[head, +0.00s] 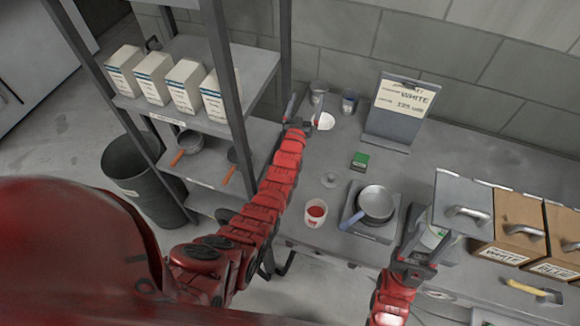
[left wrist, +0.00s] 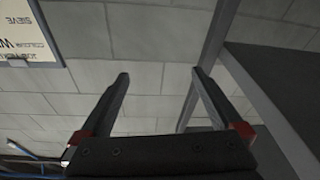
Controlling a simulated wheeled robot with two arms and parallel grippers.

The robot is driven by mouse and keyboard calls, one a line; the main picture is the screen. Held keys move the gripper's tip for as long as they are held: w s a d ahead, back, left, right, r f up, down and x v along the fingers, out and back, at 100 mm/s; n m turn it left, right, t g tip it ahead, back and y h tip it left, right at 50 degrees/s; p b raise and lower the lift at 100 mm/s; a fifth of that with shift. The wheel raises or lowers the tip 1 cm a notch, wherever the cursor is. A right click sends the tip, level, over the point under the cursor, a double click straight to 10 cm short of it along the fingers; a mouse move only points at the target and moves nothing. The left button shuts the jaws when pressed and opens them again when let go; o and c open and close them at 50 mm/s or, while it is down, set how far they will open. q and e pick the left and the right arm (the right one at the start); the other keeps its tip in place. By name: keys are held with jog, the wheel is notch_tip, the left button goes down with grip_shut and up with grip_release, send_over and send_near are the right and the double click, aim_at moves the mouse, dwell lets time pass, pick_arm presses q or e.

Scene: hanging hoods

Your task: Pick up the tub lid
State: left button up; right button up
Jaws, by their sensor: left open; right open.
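My left gripper (head: 302,112) is open at the back left of the bench, close to a white round piece (head: 325,121); I cannot tell if they touch. A pale, clear flat disc (head: 330,180), which looks like a lid, lies nearer the bench's middle. A white tub with red contents (head: 315,212) stands open in front of it. My right gripper (head: 432,232) is open around or just above a pale container with green (head: 431,239), partly hidden by the fingers.
A metal shelf rack with white boxes (head: 154,78) stands left of my left arm. A pan (head: 375,203) sits on a scale-like plate, and a green block (head: 360,160) lies behind it. A sign stand (head: 391,125) is at the back.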

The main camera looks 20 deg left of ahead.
pick_arm(q)
jog(key=w+f+g+h, duration=0.1)
jog(key=w+f+g, duration=0.6)
jog(key=f+g, duration=0.15)
jog(key=s+a+r+n+g, duration=0.1)
jog(key=s+r+g, duration=0.2)
jog(key=s+g, duration=0.5)
jog(key=s+r+n+g, duration=0.1)
jog(key=s+r+g, duration=0.25)
jog(key=s, duration=0.85)
jog(key=f+b, duration=1)
jog(key=f, duration=0.1)
jog(key=shift+w+a+f+b, duration=0.15)
jog(key=shift+w+b, duration=0.1)
jog(key=shift+b, duration=0.15)
jog(key=shift+f, duration=0.25)
jog(key=shift+w+f+p, duration=0.15)
jog(key=shift+f+p, duration=0.15)
jog(key=shift+p, duration=0.2)
notch_tip(320, 180, down, 4)
jog(key=shift+w+a+r+p, duration=0.15)
jog(key=shift+p, duration=0.7)
jog(key=shift+f, duration=0.35)
